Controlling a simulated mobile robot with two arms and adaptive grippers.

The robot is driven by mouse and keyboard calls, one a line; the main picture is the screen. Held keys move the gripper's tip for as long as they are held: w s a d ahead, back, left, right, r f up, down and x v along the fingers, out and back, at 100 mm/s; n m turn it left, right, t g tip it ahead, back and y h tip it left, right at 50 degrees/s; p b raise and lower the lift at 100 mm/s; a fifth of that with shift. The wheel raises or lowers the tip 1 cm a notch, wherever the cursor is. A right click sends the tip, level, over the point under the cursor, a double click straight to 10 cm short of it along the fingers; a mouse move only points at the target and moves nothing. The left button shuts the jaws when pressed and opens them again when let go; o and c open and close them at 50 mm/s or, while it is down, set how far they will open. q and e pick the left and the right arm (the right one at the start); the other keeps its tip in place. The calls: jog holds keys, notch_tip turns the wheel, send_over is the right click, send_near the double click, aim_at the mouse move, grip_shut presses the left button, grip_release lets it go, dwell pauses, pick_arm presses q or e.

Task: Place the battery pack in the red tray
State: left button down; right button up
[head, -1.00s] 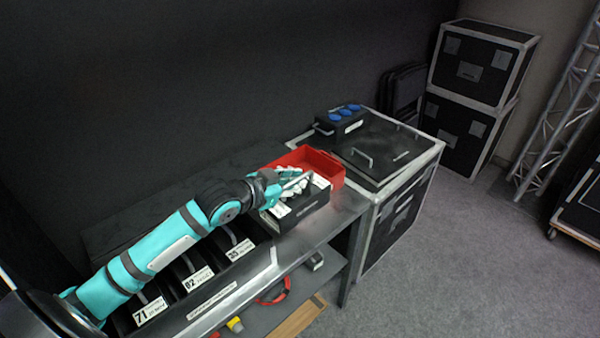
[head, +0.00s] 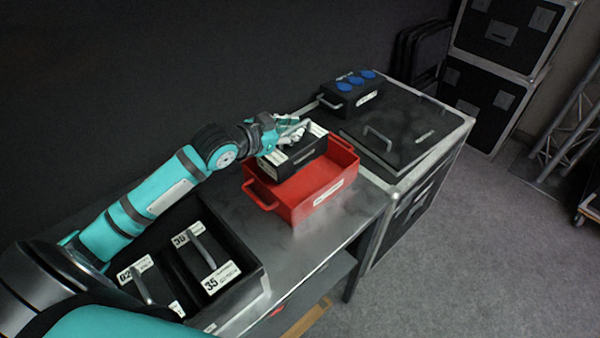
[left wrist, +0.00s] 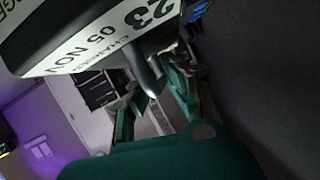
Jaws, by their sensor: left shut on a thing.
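The battery pack (head: 304,157) is a black box with white labels on top. My left gripper (head: 289,134) is shut on its handle. In the left wrist view the pack (left wrist: 70,30) fills the upper left, with a label reading 23 and 05 NOV, and its handle runs between my fingers (left wrist: 150,90). The red tray (head: 318,197) stands on the metal bench. The pack is over the back left part of the tray and hides its rear wall there. I cannot tell whether the pack touches the tray floor. My right gripper is not in view.
A rack (head: 250,292) with labelled black packs stands on the bench at left front. Bare bench (head: 285,255) lies between it and the tray. Right of the tray is a black case (head: 400,140) carrying a box with blue sockets (head: 350,97). A dark wall rises behind.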

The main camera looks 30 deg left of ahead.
aim_at(267, 168)
pick_arm(q)
jog(key=shift+w+a+f+p, duration=0.1)
jog(key=shift+f+p, duration=0.05)
jog(key=shift+f, duration=2.25)
jog(key=shift+w+f+p, duration=0.1)
jog(key=shift+f+p, duration=0.05)
jog(key=shift+f, duration=2.2)
jog(key=c, duration=1.8)
grip_release()
jog(key=shift+s+f, duration=0.1)
jog(key=shift+f, duration=0.2)
jog(key=o, duration=0.4)
jog(key=shift+s+r, duration=0.1)
jog(key=shift+o, duration=0.2)
jog(key=v, duration=0.6)
jog(key=shift+s+b, duration=0.3)
jog(key=shift+s+a+r, duration=0.1)
jog(key=shift+s+r, duration=0.2)
jog(key=shift+s, duration=0.05)
